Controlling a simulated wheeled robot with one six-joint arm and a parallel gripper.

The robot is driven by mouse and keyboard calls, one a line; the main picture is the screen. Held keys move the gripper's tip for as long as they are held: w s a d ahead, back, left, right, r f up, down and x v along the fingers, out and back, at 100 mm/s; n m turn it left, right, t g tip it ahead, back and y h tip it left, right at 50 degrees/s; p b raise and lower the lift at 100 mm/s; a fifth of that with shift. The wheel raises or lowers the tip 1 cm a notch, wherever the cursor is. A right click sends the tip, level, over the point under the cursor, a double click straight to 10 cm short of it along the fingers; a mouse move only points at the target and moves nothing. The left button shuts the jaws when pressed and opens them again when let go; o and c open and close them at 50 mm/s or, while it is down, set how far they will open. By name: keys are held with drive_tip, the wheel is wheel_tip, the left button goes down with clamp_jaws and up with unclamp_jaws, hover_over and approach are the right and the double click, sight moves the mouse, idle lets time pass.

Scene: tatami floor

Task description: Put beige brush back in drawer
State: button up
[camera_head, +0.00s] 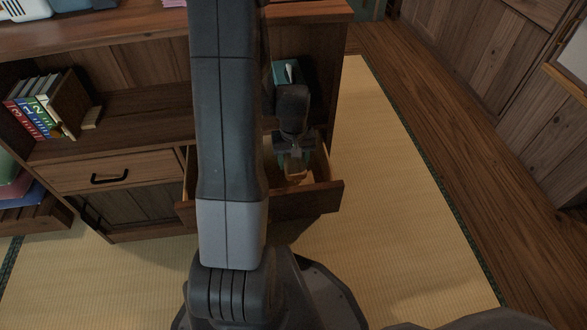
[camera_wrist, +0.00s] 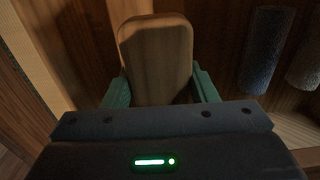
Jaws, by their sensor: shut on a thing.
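The beige brush (camera_wrist: 157,55) is held between the green fingers of my gripper (camera_wrist: 160,92) in the wrist view, its broad rounded tan part pointing away from my wrist. In the head view my gripper (camera_head: 294,160) points down into the open wooden drawer (camera_head: 305,201), with a tan part of the brush (camera_head: 297,177) between the fingers, inside the drawer's outline. The gripper is shut on the brush. I cannot tell whether the brush touches the drawer bottom. My arm hides the left part of the drawer.
A closed drawer (camera_head: 108,176) with a black handle is left of my arm. Books (camera_head: 41,105) stand on the shelf above. A teal-topped box (camera_head: 286,73) is behind my gripper. Tatami (camera_head: 400,220) at the right is clear.

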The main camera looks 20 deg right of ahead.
drive_tip(key=shift+f+b, duration=0.35)
drive_tip(key=shift+f, duration=1.2)
drive_tip(key=shift+f, duration=0.15)
drive_tip(key=o, duration=1)
wheel_tip(320, 180, up, 12)
drive_tip(key=p, duration=0.4)
